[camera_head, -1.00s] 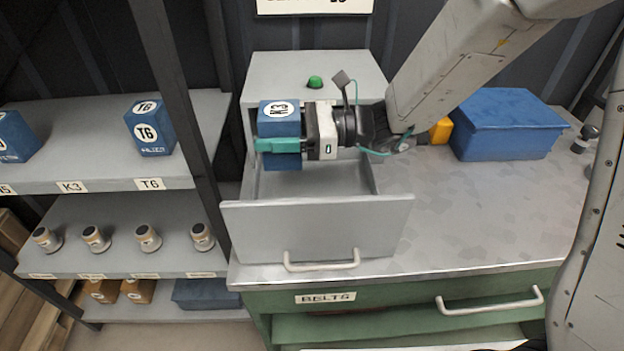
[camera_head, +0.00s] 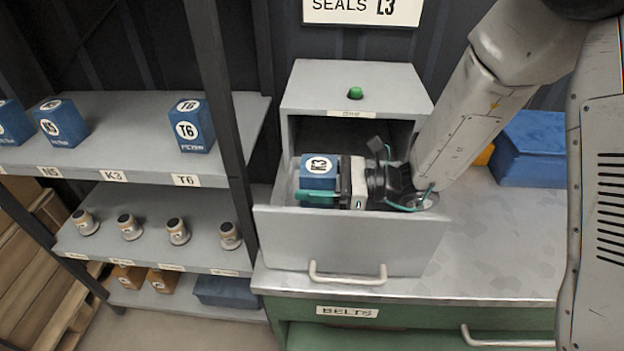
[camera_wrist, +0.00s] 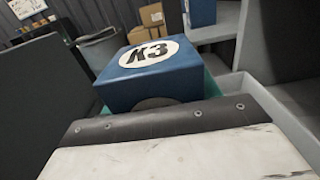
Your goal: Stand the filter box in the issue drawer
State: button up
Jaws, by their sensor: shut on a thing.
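A blue filter box (camera_head: 319,173) with a white K3 label on top is in my gripper (camera_head: 320,196). The gripper is shut on it from the right, with a teal finger along its near side. The box looks upright and is inside the open issue drawer (camera_head: 350,245), toward its left part. The drawer front hides the lower part of the box, so I cannot tell whether it touches the drawer floor. In the wrist view the box (camera_wrist: 145,72) fills the middle, with the pale drawer wall (camera_wrist: 270,105) to the right.
The grey drawer cabinet (camera_head: 352,90) with a green button (camera_head: 355,93) stands behind. Left are shelves with blue boxes (camera_head: 194,125) and several small canisters (camera_head: 130,227). A blue bin (camera_head: 530,150) sits right.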

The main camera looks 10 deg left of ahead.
jog(key=shift+s+f, duration=0.15)
jog(key=shift+f, duration=0.45)
jog(key=o, duration=1.2)
jog(key=shift+s+d+f, duration=0.1)
jog(key=shift+r, duration=0.35)
jog(key=d, duration=0.5)
jog(key=w+d, duration=0.1)
jog(key=d, duration=0.1)
jog(key=shift+d+r, duration=0.15)
jog(key=shift+r, duration=0.2)
